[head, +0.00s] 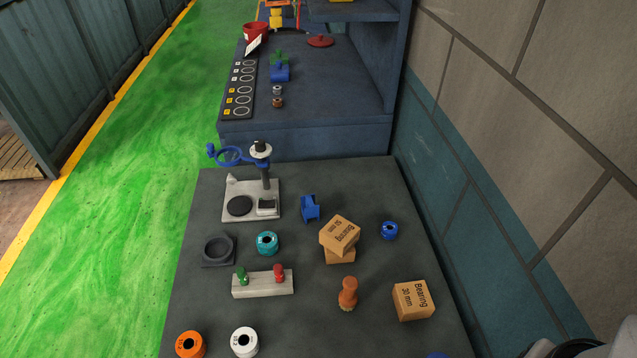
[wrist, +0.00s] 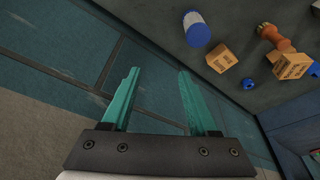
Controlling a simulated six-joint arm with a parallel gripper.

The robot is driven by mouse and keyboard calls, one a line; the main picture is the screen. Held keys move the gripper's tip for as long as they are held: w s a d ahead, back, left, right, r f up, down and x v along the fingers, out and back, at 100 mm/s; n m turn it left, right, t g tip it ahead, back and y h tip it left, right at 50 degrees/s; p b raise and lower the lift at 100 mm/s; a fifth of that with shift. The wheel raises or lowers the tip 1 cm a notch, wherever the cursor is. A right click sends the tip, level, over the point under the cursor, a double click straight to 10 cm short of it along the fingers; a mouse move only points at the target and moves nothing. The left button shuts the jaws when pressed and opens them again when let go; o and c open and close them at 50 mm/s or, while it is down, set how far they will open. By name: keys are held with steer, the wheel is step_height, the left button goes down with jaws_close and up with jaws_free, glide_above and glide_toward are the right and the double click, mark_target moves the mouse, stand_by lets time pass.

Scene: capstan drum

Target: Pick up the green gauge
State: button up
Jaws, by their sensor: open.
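The green gauge (head: 242,276) stands upright at the left end of a pale block (head: 262,289) on the near dark table, in the head view. A red gauge (head: 279,273) stands at the block's right end. My gripper (wrist: 159,73) is open and empty in the wrist view, its two teal fingers apart in front of the wall. The green gauge does not show in the wrist view, and the gripper fingers do not show in the head view.
An orange-brown stamp-like piece (head: 347,294), stacked bearing boxes (head: 340,236) and another box (head: 413,300) stand right of the block. A teal ring (head: 267,243) and dark round holder (head: 218,250) are behind it. Orange (head: 190,344) and white (head: 244,342) rings lie in front.

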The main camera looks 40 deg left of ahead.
mark_target(238, 270)
steer(key=w+a+n+t+y, duration=0.2)
steer(key=w+a+n+t, duration=0.35)
steer(key=w+a, duration=0.5)
steer(key=a+r+n+y, duration=0.1)
steer(key=a+n+y, duration=0.65)
steer(key=a, duration=0.75)
steer(key=s+a+n+g+y, duration=0.6)
steer(key=s+a+n+g, duration=0.4)
steer(key=s, duration=0.5)
step_height(238, 270, down, 18)
steer(key=a+m+t, duration=0.1)
steer(key=m, duration=0.1)
steer(key=x, duration=1)
steer(key=w+x, duration=0.1)
steer(key=x, duration=0.5)
jaws_close()
